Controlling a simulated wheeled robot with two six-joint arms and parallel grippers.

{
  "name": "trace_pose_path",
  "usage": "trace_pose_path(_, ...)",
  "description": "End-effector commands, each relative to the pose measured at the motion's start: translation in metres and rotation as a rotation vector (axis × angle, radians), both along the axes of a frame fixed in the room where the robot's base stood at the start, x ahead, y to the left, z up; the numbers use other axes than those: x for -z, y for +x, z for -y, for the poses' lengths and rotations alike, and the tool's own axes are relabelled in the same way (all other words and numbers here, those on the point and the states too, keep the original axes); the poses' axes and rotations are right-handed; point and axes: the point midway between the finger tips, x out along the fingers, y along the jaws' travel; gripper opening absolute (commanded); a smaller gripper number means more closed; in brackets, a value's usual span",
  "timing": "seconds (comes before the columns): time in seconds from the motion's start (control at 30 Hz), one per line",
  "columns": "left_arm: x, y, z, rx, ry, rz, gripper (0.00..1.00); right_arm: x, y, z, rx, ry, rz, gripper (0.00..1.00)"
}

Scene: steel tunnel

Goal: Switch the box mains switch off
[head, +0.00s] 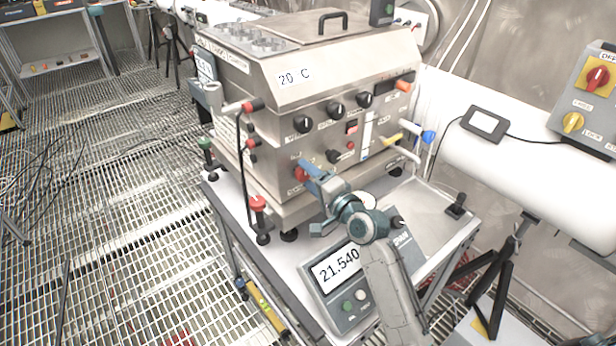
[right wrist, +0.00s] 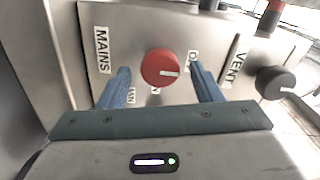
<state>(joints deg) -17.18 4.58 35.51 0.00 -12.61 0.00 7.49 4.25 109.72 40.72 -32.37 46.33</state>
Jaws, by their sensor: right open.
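The box is a steel cabinet on a bench (head: 345,85), its front full of knobs. Its mains switch is a red round knob at the lower left of the front (head: 299,174). In the right wrist view the knob (right wrist: 158,68) has a white pointer mark toward the picture's right, and a MAINS label (right wrist: 102,50) beside it. My right gripper (head: 306,168) is open, with its two blue fingers on either side of the knob in the right wrist view. I cannot tell whether they touch it. My left gripper is not in view.
A black VENT knob (right wrist: 275,83) is to the right of the mains knob. A scale reading 21.540 (head: 340,290) stands below my right arm. A red-topped post (head: 259,203) is left of the gripper. A wall panel with a red-yellow switch (head: 597,78) is far right.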

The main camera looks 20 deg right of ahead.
Motion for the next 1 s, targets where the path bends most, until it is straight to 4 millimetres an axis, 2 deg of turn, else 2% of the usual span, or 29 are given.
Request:
trace_pose_path(0.3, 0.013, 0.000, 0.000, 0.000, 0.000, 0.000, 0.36, 0.004, -0.060, 0.022, 0.000, -0.006, -0.002, 0.59)
trace_pose_path(0.5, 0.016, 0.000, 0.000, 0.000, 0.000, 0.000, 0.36, 0.002, -0.085, 0.031, 0.000, -0.004, -0.003, 0.59)
trace_pose_path(0.67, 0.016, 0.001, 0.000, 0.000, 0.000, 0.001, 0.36, 0.001, -0.092, 0.033, 0.000, -0.002, -0.003, 0.59)
trace_pose_path(1.0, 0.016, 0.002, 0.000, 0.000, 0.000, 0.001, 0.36, 0.001, -0.092, 0.033, -0.001, -0.001, -0.002, 0.59)
